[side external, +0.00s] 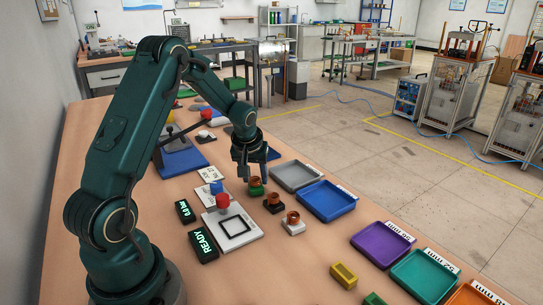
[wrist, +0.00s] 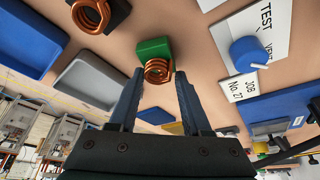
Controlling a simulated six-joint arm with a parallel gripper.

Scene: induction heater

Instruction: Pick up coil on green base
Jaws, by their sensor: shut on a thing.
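The coil on green base shows in the side view, with its green base (side external: 257,190) and copper coil at or close to the table top, below my gripper (side external: 252,176). In the wrist view the copper coil (wrist: 158,70) sits between the two fingertips of my gripper (wrist: 159,76), with its green base (wrist: 152,48) behind it. The fingers are shut on the coil, one on each side. I cannot tell whether the base is clear of the table.
A coil on black base (side external: 274,203) and a coil on white base (side external: 293,223) stand close by. Grey (side external: 294,176), blue (side external: 327,201) and purple (side external: 383,243) trays line the right edge. A panel with a red knob (side external: 222,202) stands to the left.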

